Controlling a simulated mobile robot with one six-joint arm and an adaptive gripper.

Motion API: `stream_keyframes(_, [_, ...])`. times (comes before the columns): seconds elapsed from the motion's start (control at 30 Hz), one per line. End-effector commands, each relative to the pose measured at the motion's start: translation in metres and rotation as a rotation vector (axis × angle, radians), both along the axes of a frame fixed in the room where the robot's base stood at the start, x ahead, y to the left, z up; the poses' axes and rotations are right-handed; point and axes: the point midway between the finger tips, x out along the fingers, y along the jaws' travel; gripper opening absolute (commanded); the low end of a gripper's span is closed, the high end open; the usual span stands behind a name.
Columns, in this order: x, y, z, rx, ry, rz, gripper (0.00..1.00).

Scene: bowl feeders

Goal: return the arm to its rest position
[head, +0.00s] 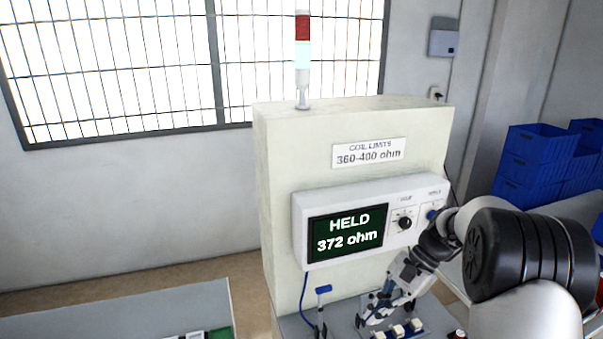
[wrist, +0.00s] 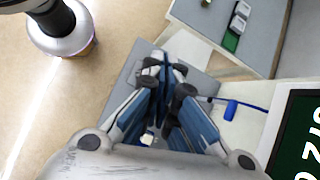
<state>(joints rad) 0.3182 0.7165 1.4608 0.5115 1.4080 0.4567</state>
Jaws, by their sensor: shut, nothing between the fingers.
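My arm reaches in from the right in the head view. My gripper (head: 372,312) points down and to the left, low in front of the test panel (head: 300,225) and above the bench. Its blue-and-grey fingers also show in the wrist view (wrist: 164,68), where they are closed together with nothing between them. The panel's screen (head: 347,233) reads "HELD 372 ohm". A dark knob (head: 404,223) and a blue button (head: 431,214) sit right of the screen, with my wrist close by the button.
A blue-handled probe (head: 322,291) on a cable stands left of my gripper. Small white parts (head: 397,331) lie just below it. A light tower (head: 303,60) tops the cabinet (head: 290,130). Another table (head: 165,305) is at left; blue bins (head: 538,155) are stacked at right.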

Motion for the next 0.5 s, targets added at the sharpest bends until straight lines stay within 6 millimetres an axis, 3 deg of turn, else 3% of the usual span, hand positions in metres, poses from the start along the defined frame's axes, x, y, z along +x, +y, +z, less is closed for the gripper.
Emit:
stream_keyframes(0.03, [-0.008,0.005,0.017,-0.031,-0.041,0.036,0.00])
stream_keyframes(0.2, [-0.048,0.019,0.066,-0.147,-0.186,0.174,0.00])
stream_keyframes(0.5, [-0.137,0.035,0.118,-0.350,-0.451,0.433,0.00])
